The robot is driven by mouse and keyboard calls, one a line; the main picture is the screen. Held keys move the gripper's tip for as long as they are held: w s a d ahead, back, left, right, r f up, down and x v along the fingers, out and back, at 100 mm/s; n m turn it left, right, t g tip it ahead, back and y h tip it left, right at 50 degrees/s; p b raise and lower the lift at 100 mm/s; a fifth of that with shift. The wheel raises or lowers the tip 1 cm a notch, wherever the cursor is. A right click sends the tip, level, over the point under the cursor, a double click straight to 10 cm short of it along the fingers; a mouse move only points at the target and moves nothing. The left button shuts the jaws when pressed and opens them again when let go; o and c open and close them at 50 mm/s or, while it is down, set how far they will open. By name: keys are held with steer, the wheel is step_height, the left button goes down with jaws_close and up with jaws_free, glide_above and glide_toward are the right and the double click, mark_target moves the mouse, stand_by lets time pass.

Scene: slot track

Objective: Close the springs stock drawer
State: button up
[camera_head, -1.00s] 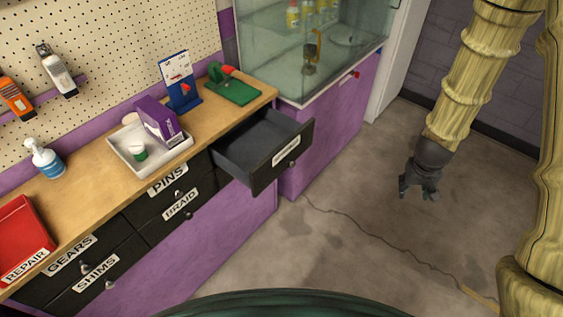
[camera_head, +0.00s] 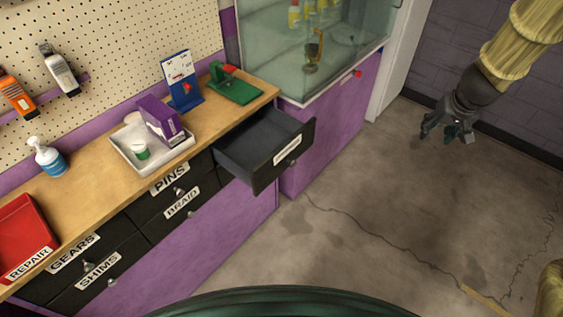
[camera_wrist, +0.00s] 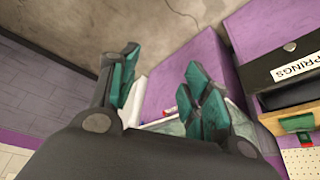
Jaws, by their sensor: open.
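The springs stock drawer (camera_head: 272,168) is pulled out from the right end of the workbench in the head view. It is black and looks empty inside, with a label and a small knob on its front. In the wrist view the drawer (camera_wrist: 277,46) shows at the right, its label reading SPRINGS. My gripper (camera_head: 447,128) is in the air to the right of the drawer, well apart from it. In the wrist view its two fingers (camera_wrist: 163,95) with teal pads are spread, with nothing between them.
Closed drawers labelled PINS (camera_head: 170,179), BRAID, GEARS and SHIMS (camera_head: 97,270) are left of the open one. A glass case on a purple cabinet (camera_head: 325,135) stands right beside the drawer. The worktop holds a white tray (camera_head: 122,154) and a red bin (camera_head: 22,238). The floor in front is clear.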

steer(key=shift+f, duration=0.1)
steer(key=c, duration=0.3)
steer(key=shift+w+a+f+m+y+b, duration=0.15)
steer(key=shift+w+a+f+m+b, duration=0.1)
steer(key=shift+a+f+m+b, duration=0.3)
steer(key=shift+w+a+f+m+y+b, duration=0.15)
steer(key=shift+w+a+f+m+b, duration=0.25)
steer(key=shift+f, duration=0.3)
jaws_close()
steer(key=m+t+y+b, duration=0.2)
steer(key=m+y+b, duration=0.5)
steer(key=m+b, duration=1.15)
glide_toward(310, 143)
steer(key=shift+w+a+f+m+p, duration=0.5)
steer(key=shift+w+f+m+p, duration=0.2)
steer(key=shift+f, duration=0.15)
steer(key=shift+w+a+f+m+p, duration=0.45)
steer(key=shift+w+f+m+p, duration=0.15)
steer(key=shift+f+p, duration=0.15)
